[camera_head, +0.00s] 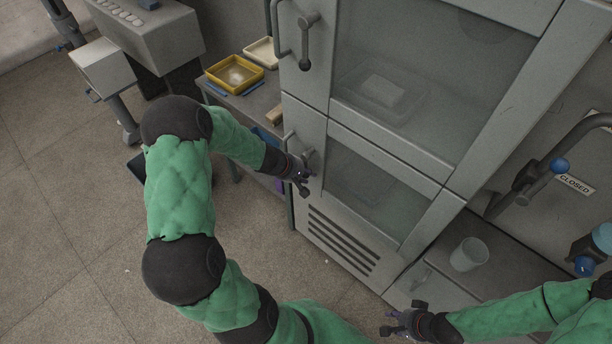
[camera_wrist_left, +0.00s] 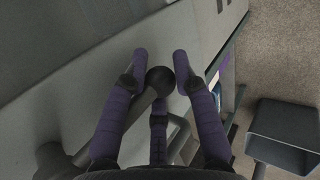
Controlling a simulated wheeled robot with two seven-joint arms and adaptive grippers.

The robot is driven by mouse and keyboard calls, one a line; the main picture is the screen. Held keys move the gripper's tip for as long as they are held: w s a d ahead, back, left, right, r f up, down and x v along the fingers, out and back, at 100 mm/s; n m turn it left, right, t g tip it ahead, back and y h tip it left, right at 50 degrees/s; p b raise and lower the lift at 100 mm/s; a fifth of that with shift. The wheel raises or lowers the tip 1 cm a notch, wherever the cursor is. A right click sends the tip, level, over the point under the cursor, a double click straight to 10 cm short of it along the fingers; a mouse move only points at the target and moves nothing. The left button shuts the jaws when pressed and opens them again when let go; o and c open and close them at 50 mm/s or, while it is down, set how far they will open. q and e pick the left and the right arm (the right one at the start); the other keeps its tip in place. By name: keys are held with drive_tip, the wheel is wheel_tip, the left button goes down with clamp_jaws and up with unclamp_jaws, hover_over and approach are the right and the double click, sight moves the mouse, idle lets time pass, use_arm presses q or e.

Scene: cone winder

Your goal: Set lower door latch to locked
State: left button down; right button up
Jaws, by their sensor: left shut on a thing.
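The lower door (camera_head: 372,190) of the grey cabinet has a glass window and looks shut. Its lower door latch, at the door's left edge, is a dark lever with a round ball end (camera_wrist_left: 160,80); in the head view my gripper largely covers it. My left gripper (camera_head: 303,180) is at this latch. In the left wrist view its purple fingers (camera_wrist_left: 161,62) stand on both sides of the ball end, shut on it. The latch's exact angle is hard to tell. My right gripper (camera_head: 402,318) is open and empty, low in front of the cabinet.
The upper door has a similar latch (camera_head: 306,42), its lever hanging down. A yellow tray (camera_head: 234,74) sits on the side table at left. A cup (camera_head: 468,254) and a pipe with a "CLOSED" sign (camera_head: 574,184) are at right.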

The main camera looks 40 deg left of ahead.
use_arm(q)
drive_tip(key=c, duration=1)
unclamp_jaws()
drive_tip(key=shift+r, duration=0.1)
drive_tip(key=v, duration=1.1)
drive_tip(key=shift+s+r, duration=0.25)
drive_tip(key=shift+r, duration=0.05)
drive_tip(key=shift+a, duration=0.1)
